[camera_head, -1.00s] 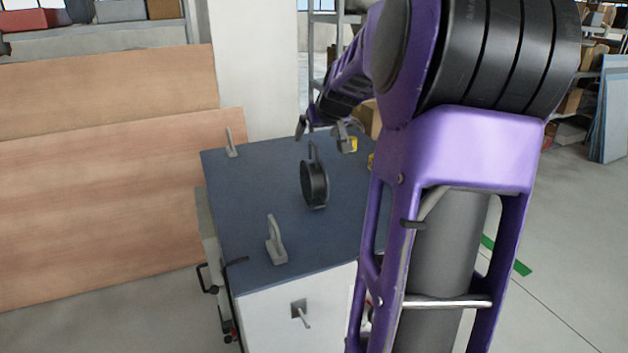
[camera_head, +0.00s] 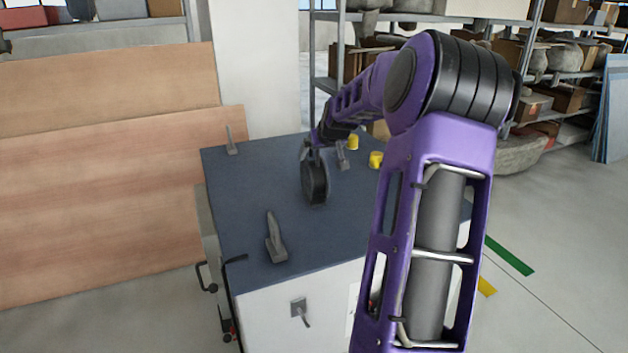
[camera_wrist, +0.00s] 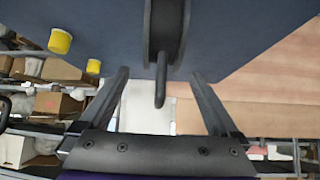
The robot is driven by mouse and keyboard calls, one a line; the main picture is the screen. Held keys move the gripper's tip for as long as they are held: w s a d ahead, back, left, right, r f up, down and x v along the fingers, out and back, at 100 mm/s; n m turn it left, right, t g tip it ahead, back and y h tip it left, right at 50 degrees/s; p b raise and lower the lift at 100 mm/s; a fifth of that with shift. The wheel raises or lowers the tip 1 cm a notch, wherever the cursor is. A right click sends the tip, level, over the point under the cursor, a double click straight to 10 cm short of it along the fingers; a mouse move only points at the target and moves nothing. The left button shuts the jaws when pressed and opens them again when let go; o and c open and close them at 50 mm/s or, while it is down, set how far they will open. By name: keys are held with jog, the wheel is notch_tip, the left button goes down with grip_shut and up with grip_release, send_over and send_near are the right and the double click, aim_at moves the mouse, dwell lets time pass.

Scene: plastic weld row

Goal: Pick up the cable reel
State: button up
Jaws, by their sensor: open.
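The cable reel (camera_head: 315,184) is a black disc standing on edge on the dark blue table top (camera_head: 245,185). In the wrist view the reel (camera_wrist: 165,30) shows at the top middle, with a thin grey handle (camera_wrist: 161,85) sticking out between my fingers. My gripper (camera_wrist: 160,85) is open, one finger on each side of the handle, with gaps on both sides. In the head view my gripper (camera_head: 316,150) is at the reel's top, partly hidden by my arm and small. I cannot tell whether it touches the reel.
A grey clamp-like piece (camera_head: 275,240) stands at the table's front, another (camera_head: 231,142) at its back left, and a third (camera_head: 342,155) just right of my gripper. Yellow cylinders (camera_head: 375,159) stand at the back right. Wooden panels (camera_head: 100,200) lean left of the table.

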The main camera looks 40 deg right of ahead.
aim_at(314, 158)
jog(key=shift+x, duration=2.75)
jog(key=shift+s+a, duration=0.1)
grip_shut()
jog(key=shift+r, duration=0.15)
